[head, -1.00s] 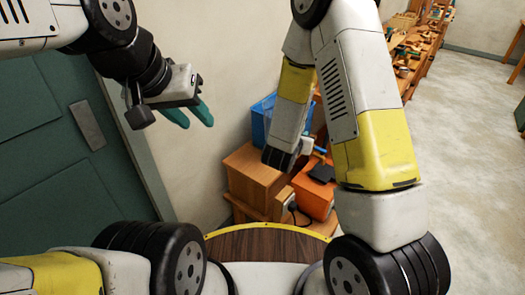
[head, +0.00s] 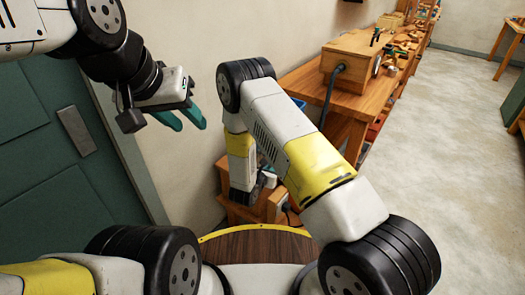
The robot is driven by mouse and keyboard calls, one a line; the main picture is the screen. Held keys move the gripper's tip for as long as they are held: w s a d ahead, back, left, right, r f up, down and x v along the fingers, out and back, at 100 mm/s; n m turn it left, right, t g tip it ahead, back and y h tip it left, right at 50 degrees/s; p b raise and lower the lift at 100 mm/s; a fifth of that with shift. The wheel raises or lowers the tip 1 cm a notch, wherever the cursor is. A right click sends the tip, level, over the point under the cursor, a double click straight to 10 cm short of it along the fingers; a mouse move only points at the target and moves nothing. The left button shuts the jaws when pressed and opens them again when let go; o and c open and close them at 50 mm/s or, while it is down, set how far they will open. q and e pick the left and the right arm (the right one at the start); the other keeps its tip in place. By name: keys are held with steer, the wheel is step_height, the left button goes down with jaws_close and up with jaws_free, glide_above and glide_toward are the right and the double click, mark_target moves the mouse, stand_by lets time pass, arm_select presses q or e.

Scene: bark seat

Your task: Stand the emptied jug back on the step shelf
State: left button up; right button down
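I cannot make out the jug in this view. A low orange-brown wooden piece (head: 232,212) stands by the wall, mostly behind my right arm; I cannot tell whether it is the step shelf. My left gripper (head: 189,117) hangs in the air at the upper left, before the pale wall. Its two teal fingers are apart, with nothing seen between them. My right arm reaches down over the wooden piece. Only a small light part of my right gripper (head: 268,180) seems to show beside the wrist; its fingers and anything in them are hidden.
A long wooden bench (head: 335,95) runs along the wall to the back right, with a wooden box (head: 347,65) and cable on it. Tools and bins lie farther along. The pale floor (head: 445,150) at right is clear. A green door (head: 50,150) is at left.

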steer(key=w, duration=0.2)
steer(key=w+a, duration=0.1)
steer(key=w, duration=0.1)
steer(key=w+a, duration=0.1)
steer(key=w, duration=0.1)
steer(key=shift+a+f, duration=0.15)
steer(key=shift+f, duration=0.1)
steer(key=shift+w+a+f, duration=0.1)
steer(key=shift+w+f, duration=0.1)
steer(key=shift+f, duration=1.6)
steer(key=c, duration=1.4)
jaws_free()
steer(key=shift+f, duration=0.15)
steer(key=shift+c, duration=0.2)
